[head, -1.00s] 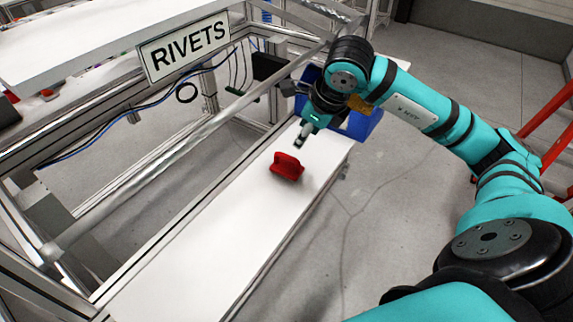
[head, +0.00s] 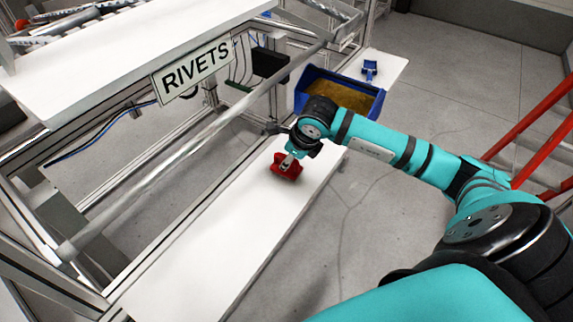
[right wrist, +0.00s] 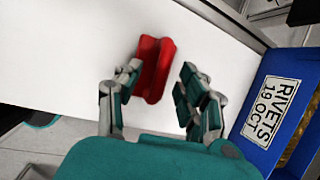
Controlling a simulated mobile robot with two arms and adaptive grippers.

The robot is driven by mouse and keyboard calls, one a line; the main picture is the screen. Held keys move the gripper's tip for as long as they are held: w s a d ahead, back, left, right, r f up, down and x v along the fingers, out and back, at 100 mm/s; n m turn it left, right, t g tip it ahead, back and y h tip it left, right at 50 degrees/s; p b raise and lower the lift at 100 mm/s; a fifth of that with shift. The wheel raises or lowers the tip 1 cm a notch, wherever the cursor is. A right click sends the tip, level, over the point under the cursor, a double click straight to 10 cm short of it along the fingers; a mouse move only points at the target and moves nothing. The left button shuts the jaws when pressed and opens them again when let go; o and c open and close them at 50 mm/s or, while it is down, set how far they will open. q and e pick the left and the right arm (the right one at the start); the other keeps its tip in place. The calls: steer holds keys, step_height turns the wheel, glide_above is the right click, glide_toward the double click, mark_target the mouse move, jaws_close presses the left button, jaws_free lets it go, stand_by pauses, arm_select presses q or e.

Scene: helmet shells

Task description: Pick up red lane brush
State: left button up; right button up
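The red lane brush (head: 292,174) lies on the white bench surface in the head view. It also shows in the right wrist view (right wrist: 154,68) as a red piece with a ridged, lengthwise shape. My right gripper (head: 288,160) is low over the brush and hides part of it. In the right wrist view the fingers of this gripper (right wrist: 158,92) are apart, with the brush between them and somewhat ahead. The left finger looks close to the brush or touching it; a gap shows on the right side. My left gripper is not in view.
A metal rail (head: 190,140) and the RIVETS sign (head: 192,72) are left. The near white bench (head: 200,240) is clear.

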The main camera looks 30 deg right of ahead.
jaws_close()
steer(key=shift+r, duration=0.2)
stand_by(0.5)
steer(key=shift+r+b, duration=0.65)
steer(key=shift+b, duration=0.05)
steer(key=shift+b+v, duration=0.65)
steer(key=shift+v, duration=0.2)
steer(key=s+d+r+b, duration=0.1)
steer(key=s+d+b, duration=0.2)
steer(key=s, duration=0.4)
steer(key=s+d+r+b, duration=0.1)
steer(key=s+d+b, duration=0.1)
steer(key=s+b, duration=0.2)
steer(key=shift+s+d, duration=0.4)
steer(key=shift+s, duration=1.25)
